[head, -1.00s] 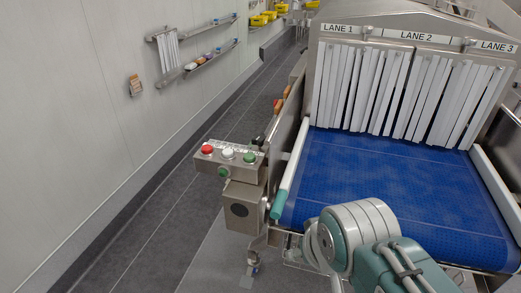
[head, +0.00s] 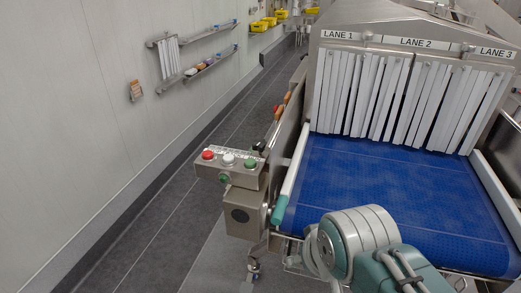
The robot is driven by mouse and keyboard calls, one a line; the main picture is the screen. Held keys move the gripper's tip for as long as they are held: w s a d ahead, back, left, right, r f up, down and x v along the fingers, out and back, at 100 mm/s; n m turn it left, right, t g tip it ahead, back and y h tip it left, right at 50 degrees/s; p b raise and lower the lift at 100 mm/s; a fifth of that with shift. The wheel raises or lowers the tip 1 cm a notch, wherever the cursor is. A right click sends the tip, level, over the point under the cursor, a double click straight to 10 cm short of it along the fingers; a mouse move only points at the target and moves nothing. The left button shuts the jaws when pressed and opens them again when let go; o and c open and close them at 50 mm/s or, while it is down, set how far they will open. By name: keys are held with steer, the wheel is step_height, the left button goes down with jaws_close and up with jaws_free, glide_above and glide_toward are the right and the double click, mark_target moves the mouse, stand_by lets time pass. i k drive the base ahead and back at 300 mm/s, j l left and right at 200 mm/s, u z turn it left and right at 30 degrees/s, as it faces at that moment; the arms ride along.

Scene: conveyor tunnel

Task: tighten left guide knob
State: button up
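The left guide of the conveyor is a long pale rail (head: 294,166) along the left edge of the blue belt (head: 390,195). Its near end has a green cap (head: 279,210). A small black knob-like part (head: 258,146) sticks out beside the frame, just behind the button box; I cannot tell whether it is the guide knob. My gripper is not in view; only grey and green links of my arm show at the bottom, over the belt's near edge.
A button box (head: 232,174) with red, white and green buttons juts out left of the belt. White strip curtains (head: 400,98) hang at the tunnel mouth. Orange parts (head: 278,112) sit along the frame's left side. Grey floor (head: 150,215) is free between conveyor and left wall.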

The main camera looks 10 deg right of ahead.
mark_target(259, 145)
steer(key=z, duration=0.4)
steer(key=j+z, duration=0.2)
steer(key=z, duration=0.2)
steer(key=i+j+z, duration=0.1)
steer(key=z, duration=0.3)
steer(key=j+z, duration=0.1)
steer(key=z, duration=0.3)
steer(key=j+z, duration=0.1)
steer(key=z, duration=0.35)
steer(key=k+j+z, duration=0.1)
steer(key=j+z, duration=0.2)
steer(key=j, duration=0.15)
steer(key=k+j+z, duration=0.3)
steer(key=j, duration=0.15)
steer(key=k+j+z, duration=0.1)
steer(key=j+z, duration=0.2)
steer(key=j, duration=0.15)
steer(key=k+j+z, duration=0.3)
steer(key=k+j, duration=0.5)
steer(key=k+j+z, duration=0.1)
steer(key=k+j, duration=0.35)
steer(key=j, duration=0.25)
steer(key=i+l, duration=0.35)
